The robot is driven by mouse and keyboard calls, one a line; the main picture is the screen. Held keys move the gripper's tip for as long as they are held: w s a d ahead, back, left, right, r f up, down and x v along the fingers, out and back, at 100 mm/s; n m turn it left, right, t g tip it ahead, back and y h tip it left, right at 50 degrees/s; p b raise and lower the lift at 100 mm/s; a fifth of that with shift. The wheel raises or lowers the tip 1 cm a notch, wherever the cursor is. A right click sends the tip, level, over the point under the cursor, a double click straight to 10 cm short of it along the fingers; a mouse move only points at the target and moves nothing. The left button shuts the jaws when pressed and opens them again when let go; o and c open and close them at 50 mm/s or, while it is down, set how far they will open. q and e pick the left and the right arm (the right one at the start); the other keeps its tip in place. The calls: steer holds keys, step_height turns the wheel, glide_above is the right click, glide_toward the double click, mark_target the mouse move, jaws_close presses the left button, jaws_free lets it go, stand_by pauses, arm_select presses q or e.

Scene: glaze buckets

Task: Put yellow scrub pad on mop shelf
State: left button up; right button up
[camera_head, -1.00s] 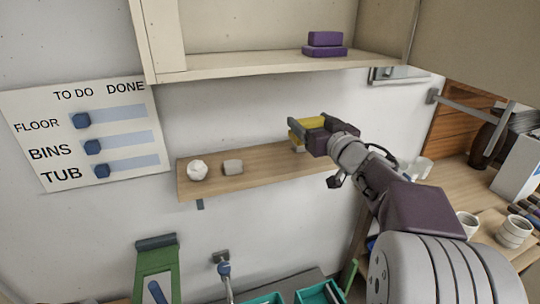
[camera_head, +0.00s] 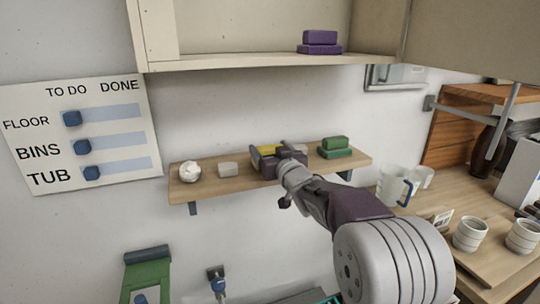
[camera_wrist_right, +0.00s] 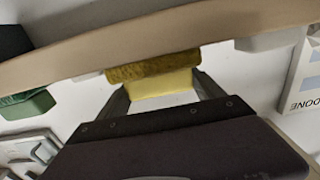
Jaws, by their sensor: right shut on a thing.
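The yellow scrub pad (camera_head: 267,149) is between the fingers of my right gripper (camera_head: 278,153), which is shut on it. In the right wrist view the pad (camera_wrist_right: 155,78) shows a darker olive layer and a paler yellow one. The gripper is at the middle of the wooden wall shelf (camera_head: 230,183), between a pale block and green pads. In the wrist view the shelf's edge (camera_wrist_right: 215,38) runs close beside the pad; I cannot tell if they touch. My left gripper is not in view.
Purple pads (camera_head: 320,42) lie in the cabinet above. A pitcher (camera_head: 393,186) and cups stand on the counter at right.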

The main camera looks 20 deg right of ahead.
steer(key=shift+f, duration=0.1)
steer(key=shift+s, duration=0.1)
steer(key=shift+f, duration=0.2)
steer(key=o, duration=1.4)
steer(key=shift+r, duration=0.1)
steer(key=shift+r+p, duration=0.3)
steer(key=shift+r, duration=0.05)
steer(key=s, duration=1.2)
steer(key=shift+a+f, duration=0.2)
steer(key=shift+a, duration=0.15)
